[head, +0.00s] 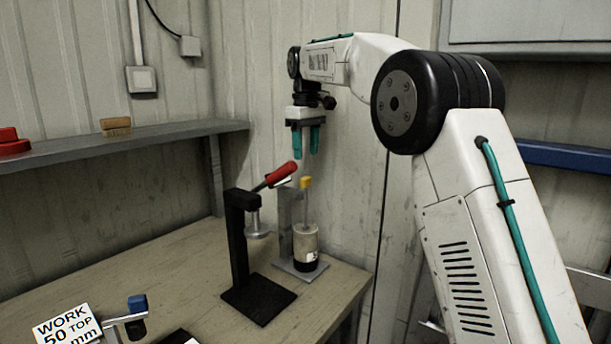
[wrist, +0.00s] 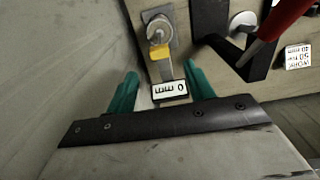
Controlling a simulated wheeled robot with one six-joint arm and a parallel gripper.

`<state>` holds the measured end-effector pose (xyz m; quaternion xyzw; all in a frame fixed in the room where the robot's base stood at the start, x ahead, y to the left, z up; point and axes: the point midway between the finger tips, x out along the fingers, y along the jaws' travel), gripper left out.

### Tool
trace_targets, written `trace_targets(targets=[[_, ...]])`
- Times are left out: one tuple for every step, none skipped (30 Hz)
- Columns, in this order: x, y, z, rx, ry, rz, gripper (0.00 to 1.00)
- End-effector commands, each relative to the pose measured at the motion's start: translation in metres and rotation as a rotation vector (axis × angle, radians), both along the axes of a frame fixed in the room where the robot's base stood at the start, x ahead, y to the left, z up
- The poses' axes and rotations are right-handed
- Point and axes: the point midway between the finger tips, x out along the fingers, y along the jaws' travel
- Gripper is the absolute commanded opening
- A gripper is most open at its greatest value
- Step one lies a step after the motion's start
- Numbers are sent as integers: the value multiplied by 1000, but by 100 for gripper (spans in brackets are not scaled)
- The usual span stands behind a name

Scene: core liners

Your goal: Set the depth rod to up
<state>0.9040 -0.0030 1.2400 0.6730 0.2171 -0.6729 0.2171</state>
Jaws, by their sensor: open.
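A thin upright rod with a yellow top (head: 306,183), likely the depth rod, stands over a pale cylinder (head: 306,242) with a dark base, beside a grey upright plate (head: 285,215). In the wrist view the yellow piece (wrist: 160,52) lies beyond my fingertips, near the round metal top (wrist: 158,28) of the cylinder.
A black press stand (head: 240,240) with a red handle (head: 281,175) stands just left of the rod. A grey shelf (head: 150,132) runs along the wall.

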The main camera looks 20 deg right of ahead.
Motion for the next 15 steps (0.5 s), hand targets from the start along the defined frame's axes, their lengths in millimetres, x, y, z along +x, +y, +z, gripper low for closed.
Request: trace_targets(targets=[[3,0,-3,0,1,4,53],[3,1,-6,0,2,5,53],[4,1,-10,0,2,6,53],[4,1,-13,0,4,6,53],[3,1,-18,0,4,6,53],[3,0,-24,0,4,6,53],[3,1,-29,0,5,6,53],[3,0,-34,0,4,5,53],[3,0,-41,0,5,5,53],[3,0,-46,0,4,5,53],[3,1,-51,-1,4,5,53],[3,0,-56,0,3,5,53],[3,0,-61,0,4,5,53],[3,0,-64,0,4,5,53],[3,0,-68,0,2,5,53]])
